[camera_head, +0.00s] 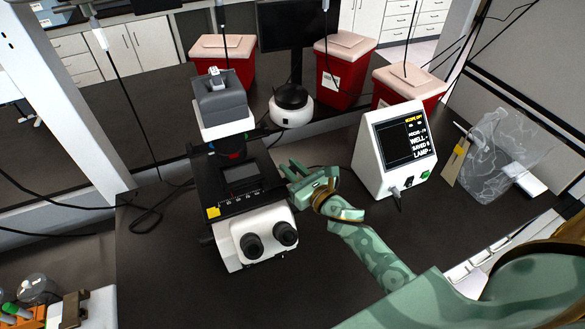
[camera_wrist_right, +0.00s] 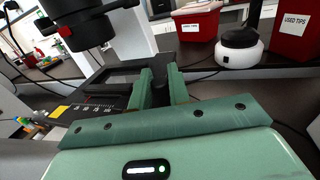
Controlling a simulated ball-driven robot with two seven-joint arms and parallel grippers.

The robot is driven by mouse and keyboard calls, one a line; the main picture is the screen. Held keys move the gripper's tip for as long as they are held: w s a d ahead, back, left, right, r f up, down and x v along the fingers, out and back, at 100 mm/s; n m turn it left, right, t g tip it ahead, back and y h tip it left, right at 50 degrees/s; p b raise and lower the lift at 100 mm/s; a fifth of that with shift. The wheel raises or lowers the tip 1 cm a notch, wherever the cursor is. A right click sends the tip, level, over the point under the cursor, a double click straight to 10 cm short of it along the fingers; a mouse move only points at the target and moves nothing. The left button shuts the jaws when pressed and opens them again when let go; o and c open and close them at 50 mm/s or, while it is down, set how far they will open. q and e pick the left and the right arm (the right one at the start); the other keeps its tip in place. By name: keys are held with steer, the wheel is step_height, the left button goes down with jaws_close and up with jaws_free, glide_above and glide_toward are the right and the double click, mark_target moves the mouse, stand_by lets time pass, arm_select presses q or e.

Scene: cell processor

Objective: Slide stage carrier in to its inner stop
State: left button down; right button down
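The microscope (camera_head: 262,228) stands on the dark bench, with its black stage (camera_head: 205,180) in the middle. The stage carrier (camera_head: 242,176) is a dark frame with a rectangular opening on the stage; it also shows in the wrist view (camera_wrist_right: 110,75). My right gripper (camera_head: 286,169) is at the carrier's right edge. In the wrist view its two green fingers (camera_wrist_right: 161,78) stand apart with a dark upright piece between their tips. I cannot tell whether they press on it. The inner stop is not distinguishable. My left gripper is not in view.
The microscope's head (camera_head: 222,105) rises behind the stage, and its eyepieces (camera_head: 268,240) face front. A white display box (camera_head: 392,150) stands right of my gripper. Red bins (camera_head: 340,75) line the back. A clear bag (camera_head: 495,155) lies at right. Bench in front is clear.

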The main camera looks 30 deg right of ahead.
mark_target(277, 184)
steer(key=a+b, duration=0.1)
steer(key=a, duration=0.3)
steer(key=shift+a, duration=0.15)
steer(key=c, duration=1.6)
jaws_free()
steer(key=shift+o, duration=1.1)
steer(key=shift+w, duration=0.1)
steer(key=shift+a, duration=0.15)
